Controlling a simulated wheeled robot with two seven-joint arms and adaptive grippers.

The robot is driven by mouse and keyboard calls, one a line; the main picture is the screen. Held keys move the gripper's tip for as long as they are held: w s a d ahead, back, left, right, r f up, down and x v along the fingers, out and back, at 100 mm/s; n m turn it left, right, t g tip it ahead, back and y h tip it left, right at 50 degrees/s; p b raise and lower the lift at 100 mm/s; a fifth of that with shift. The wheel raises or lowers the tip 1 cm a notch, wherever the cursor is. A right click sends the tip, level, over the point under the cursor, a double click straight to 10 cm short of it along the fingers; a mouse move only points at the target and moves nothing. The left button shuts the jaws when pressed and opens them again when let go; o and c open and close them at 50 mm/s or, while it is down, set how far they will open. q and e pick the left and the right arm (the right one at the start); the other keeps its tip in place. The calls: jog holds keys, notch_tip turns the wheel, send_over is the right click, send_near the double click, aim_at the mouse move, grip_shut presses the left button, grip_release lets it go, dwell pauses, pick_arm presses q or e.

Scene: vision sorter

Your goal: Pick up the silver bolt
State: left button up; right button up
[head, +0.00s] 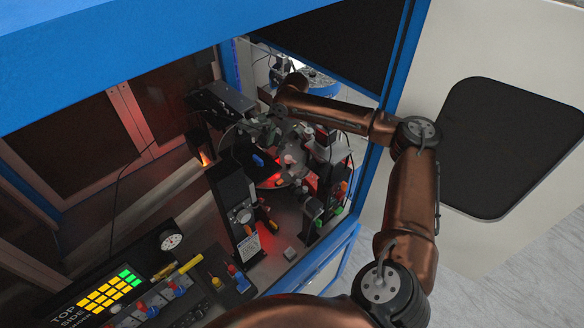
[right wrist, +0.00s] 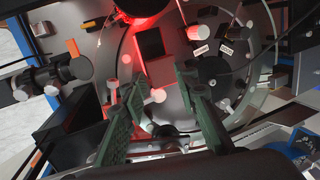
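My right gripper (head: 262,137) reaches through the blue frame over the round disc (head: 233,150) of the sorter. In the right wrist view its two green-padded fingers (right wrist: 163,100) are apart, with nothing gripped between them. A small pale, bolt-like piece (right wrist: 112,88) with a wider top shows just left of the left finger; I cannot tell for certain that it is the silver bolt. Another small pale round piece (right wrist: 158,95) shows between the fingertips, lit pinkish, apart from both pads. My left gripper is not in view.
A blue piece (head: 258,160) lies near the disc's middle. A black camera unit (right wrist: 50,77) and dark posts stand close around the disc. The blue door frame (head: 398,60) borders my right arm. A control panel (head: 110,290) is at lower left.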

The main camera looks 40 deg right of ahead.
aim_at(296, 172)
jog(key=s+d+m+g, duration=0.1)
jog(key=s, duration=0.1)
jog(key=s+d+f+m+h+p, duration=0.1)
jog(key=s+d, duration=0.1)
jog(key=s+d+f+m+g, duration=0.1)
jog(key=s+d, duration=0.1)
jog(key=s, duration=0.1)
jog(key=shift+f+m+g+p, duration=0.1)
jog(key=shift+m+g+p, duration=0.2)
jog(key=shift+p, duration=0.05)
jog(key=f, duration=0.2)
jog(key=shift+s+f+p, duration=0.2)
jog(key=shift+f+p, duration=0.1)
jog(key=f+p, duration=0.1)
jog(key=f, duration=0.1)
jog(key=a+f+p, duration=0.1)
jog(key=f, duration=0.1)
jog(key=shift+w, duration=0.2)
jog(key=shift+d+f, duration=0.1)
jog(key=shift+f, duration=0.6)
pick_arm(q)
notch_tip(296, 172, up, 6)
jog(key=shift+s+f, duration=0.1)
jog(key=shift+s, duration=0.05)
pick_arm(e)
jog(key=shift+c, duration=0.6)
grip_shut()
